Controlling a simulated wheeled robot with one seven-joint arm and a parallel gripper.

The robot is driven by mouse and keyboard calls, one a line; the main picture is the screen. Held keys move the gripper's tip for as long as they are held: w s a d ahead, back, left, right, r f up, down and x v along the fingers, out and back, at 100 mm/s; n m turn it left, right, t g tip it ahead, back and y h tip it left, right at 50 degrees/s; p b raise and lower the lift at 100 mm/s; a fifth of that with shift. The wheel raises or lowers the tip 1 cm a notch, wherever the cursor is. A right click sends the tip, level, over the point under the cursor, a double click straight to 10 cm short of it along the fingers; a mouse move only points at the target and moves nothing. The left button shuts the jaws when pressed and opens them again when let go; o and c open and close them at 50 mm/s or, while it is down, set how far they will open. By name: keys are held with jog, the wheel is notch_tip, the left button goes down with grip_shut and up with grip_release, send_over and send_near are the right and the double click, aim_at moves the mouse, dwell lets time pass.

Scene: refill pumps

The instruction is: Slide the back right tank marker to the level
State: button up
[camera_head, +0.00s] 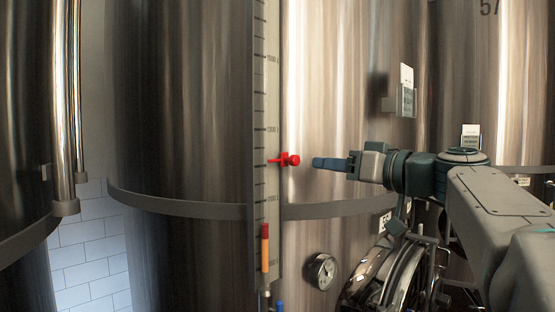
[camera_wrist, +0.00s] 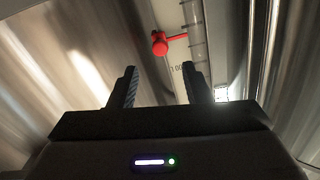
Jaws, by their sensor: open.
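The red tank marker (camera_head: 289,160) sits on the vertical level scale (camera_head: 259,120) of a large steel tank (camera_head: 190,110), with its pointer across the scale. An orange-red column (camera_head: 265,245) shows in the gauge lower down, its top well below the marker. My gripper (camera_head: 318,163) is to the right of the marker at about the same height, pointing at it, with a gap between. In the wrist view the marker (camera_wrist: 160,44) lies beyond my open, empty fingers (camera_wrist: 158,85), up and slightly left of the right finger. Nothing is between the fingers.
A round pressure gauge (camera_head: 322,271) and a round hatch (camera_head: 385,280) are low on the tank. A label holder (camera_head: 405,98) juts out above my arm. A horizontal band (camera_head: 180,207) rings the tank. Another tank (camera_head: 500,80) stands at right.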

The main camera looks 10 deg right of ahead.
aim_at(297, 163)
jog(key=p+x, duration=0.2)
jog(key=x, duration=0.7)
jog(key=shift+w+a, duration=0.2)
jog(key=shift+w, duration=0.1)
jog(key=shift+f, duration=0.1)
grip_shut()
